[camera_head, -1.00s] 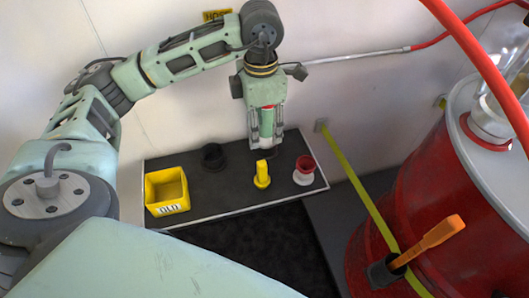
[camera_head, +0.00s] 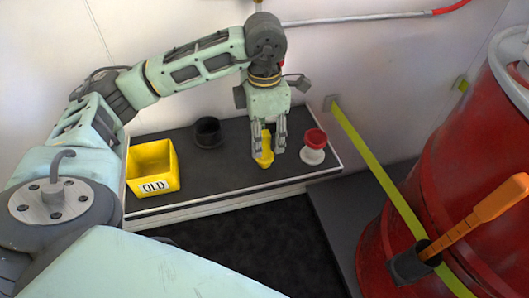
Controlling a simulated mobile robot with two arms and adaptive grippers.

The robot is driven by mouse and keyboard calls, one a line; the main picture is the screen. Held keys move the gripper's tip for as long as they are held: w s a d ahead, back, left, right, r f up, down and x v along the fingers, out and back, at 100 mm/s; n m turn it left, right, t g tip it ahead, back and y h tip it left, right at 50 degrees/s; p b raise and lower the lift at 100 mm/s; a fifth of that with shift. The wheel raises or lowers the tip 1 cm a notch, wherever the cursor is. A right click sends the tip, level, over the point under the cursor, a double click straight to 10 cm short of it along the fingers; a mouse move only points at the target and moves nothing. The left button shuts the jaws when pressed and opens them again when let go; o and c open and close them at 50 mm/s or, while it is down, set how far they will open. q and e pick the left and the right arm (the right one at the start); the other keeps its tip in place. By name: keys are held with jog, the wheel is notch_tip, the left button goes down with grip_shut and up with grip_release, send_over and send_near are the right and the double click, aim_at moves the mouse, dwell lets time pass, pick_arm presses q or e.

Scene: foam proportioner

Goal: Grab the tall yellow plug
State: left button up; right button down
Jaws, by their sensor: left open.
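The tall yellow plug (camera_head: 265,158) stands upright on the dark shelf (camera_head: 220,180), between the black ring-shaped cup and the red and white piece. My left gripper (camera_head: 268,148) points down from above, with its fingers at the plug's upper part. The fingers are apart, and the plug shows between or just in front of them; I cannot tell whether they touch it. The plug's top is partly hidden by the gripper. My right gripper is not in view.
A yellow bin marked OLD (camera_head: 153,168) stands at the shelf's left. A black cup (camera_head: 207,132) sits behind. A red and white piece (camera_head: 314,148) stands close to the right of the gripper. A red drum (camera_head: 440,170) with an orange-handled tool (camera_head: 485,210) fills the right side.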

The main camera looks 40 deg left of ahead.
aim_at(265, 152)
pick_arm(q)
notch_tip(265, 152, down, 7)
jog(key=shift+w+a+b, duration=0.1)
jog(key=shift+a+b, duration=0.05)
jog(key=shift+b, duration=0.55)
jog(key=shift+r, duration=0.1)
jog(key=c, duration=1)
jog(key=shift+r, duration=0.1)
